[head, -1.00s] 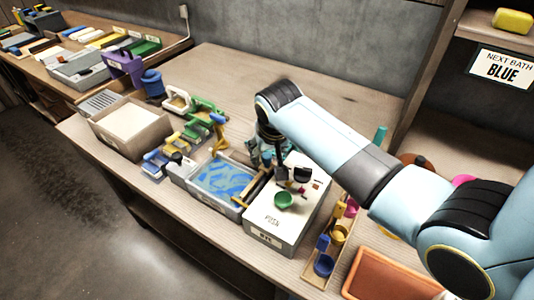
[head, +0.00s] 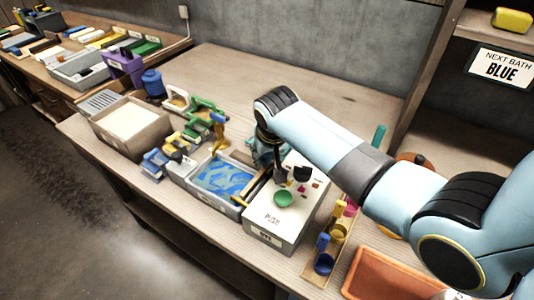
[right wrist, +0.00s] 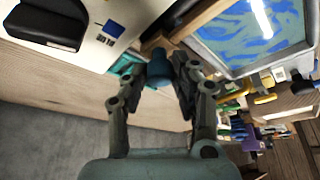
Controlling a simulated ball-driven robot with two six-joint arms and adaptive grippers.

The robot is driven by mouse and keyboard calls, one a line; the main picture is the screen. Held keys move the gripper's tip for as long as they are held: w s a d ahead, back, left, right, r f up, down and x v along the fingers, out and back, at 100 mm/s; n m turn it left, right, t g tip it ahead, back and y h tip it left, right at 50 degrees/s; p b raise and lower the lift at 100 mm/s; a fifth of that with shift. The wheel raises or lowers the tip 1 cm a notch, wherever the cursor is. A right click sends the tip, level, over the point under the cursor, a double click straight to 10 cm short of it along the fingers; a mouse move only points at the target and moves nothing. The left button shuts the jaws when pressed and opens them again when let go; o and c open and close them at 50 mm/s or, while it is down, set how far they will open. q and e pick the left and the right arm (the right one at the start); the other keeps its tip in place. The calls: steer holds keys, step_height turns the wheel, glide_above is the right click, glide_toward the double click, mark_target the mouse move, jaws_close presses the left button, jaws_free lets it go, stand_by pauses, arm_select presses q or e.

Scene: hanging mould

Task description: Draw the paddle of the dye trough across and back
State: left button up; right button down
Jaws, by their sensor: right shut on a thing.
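The dye trough (head: 212,203) is a grey tray of blue, swirled liquid, in the middle of the bench in the head view. Its liquid also shows at the top right of the right wrist view (right wrist: 245,30). The wooden paddle (head: 253,190) lies along the trough's right side, beside the white box. In the right wrist view, the wooden bar (right wrist: 198,20) runs along the trough's edge. My right gripper (right wrist: 160,75) is shut on a dark blue knob (right wrist: 159,66) at the bar's near end. In the head view my right gripper (head: 268,150) is partly hidden by its own arm. My left gripper is not in view.
A white box (head: 262,222) with a green bowl (head: 283,198) stands right of the trough. Coloured clamps (head: 200,115) and a tan bin (head: 130,125) stand left. A terracotta tray (head: 385,275) is at the front right. The back of the bench is clear.

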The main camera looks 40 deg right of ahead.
steer(key=w+a+b, duration=0.1)
steer(key=w, duration=0.1)
steer(key=w+a+b, duration=0.1)
steer(key=w, duration=0.2)
steer(key=w+a+b, duration=0.1)
steer(key=w+b, duration=0.1)
steer(key=w, duration=0.1)
steer(key=shift+a+f, duration=0.1)
steer(key=shift+f, duration=0.15)
steer(key=shift+w+a, duration=0.15)
steer(key=shift+w, duration=0.1)
steer(key=shift+r, duration=0.35)
steer(key=c, duration=1.3)
jaws_free()
steer(key=shift+w, duration=0.1)
steer(key=shift+c, duration=0.2)
steer(key=shift+o, duration=1.4)
steer(key=shift+w+a, duration=0.1)
steer(key=shift+w, duration=0.05)
